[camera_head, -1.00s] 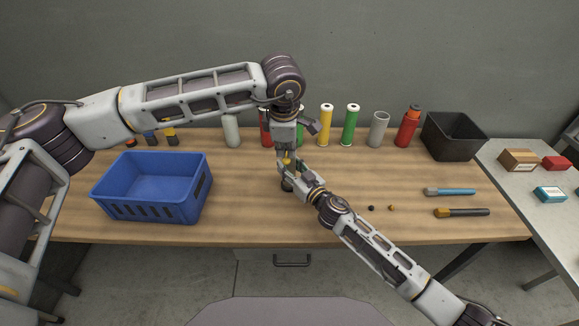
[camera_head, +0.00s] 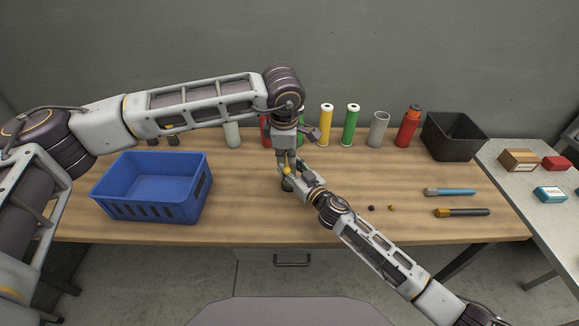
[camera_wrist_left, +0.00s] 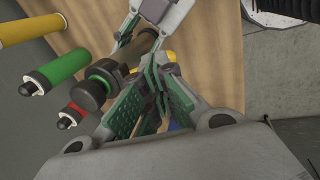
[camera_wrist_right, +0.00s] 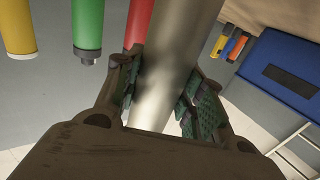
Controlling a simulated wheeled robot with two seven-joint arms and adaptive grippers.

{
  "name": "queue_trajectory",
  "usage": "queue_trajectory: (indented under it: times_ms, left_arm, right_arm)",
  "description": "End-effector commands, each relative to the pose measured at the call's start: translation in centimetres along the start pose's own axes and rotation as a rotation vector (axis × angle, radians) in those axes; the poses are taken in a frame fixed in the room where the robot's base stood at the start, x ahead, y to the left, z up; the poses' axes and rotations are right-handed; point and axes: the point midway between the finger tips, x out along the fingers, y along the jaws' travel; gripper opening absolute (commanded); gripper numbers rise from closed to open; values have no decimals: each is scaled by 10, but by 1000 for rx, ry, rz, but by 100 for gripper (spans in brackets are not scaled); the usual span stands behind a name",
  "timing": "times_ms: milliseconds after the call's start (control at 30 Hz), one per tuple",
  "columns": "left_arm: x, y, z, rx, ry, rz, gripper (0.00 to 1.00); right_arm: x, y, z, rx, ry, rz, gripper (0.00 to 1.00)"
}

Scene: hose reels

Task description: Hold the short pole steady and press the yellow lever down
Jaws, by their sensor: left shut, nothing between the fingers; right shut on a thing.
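The short pole (camera_head: 287,186) stands upright on the table, mostly hidden by my grippers in the head view. Its metallic grey shaft (camera_wrist_right: 168,75) runs between the fingers of my right gripper (camera_wrist_right: 160,98), which is shut on it. The left wrist view also shows the pole (camera_wrist_left: 128,62), dark, with the right gripper's fingers around it. The yellow lever (camera_head: 287,170) shows as a small patch at my left gripper's tips, and partly behind its fingers in the left wrist view (camera_wrist_left: 166,60). My left gripper (camera_head: 287,166) points down, shut and empty, at the lever; contact is unclear.
A blue crate (camera_head: 152,188) stands at the left of the table. Coloured cylinders, such as yellow (camera_head: 326,125) and green (camera_head: 351,125), line the back. A black bin (camera_head: 452,137) stands at back right.

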Motion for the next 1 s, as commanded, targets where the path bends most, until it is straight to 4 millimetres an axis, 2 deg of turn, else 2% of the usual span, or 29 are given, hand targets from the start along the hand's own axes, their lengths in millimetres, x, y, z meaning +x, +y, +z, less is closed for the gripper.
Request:
queue_trajectory:
  times_ms: [367, 1000]
  left_arm:
    - [-4, 1, 0, 0, -1, 2, 0]
    - [-33, 9, 0, 0, -1, 2, 0]
  right_arm:
    - [0, 0, 0, 0, 0, 1, 3]
    - [0, 0, 0, -1, 0, 1, 3]
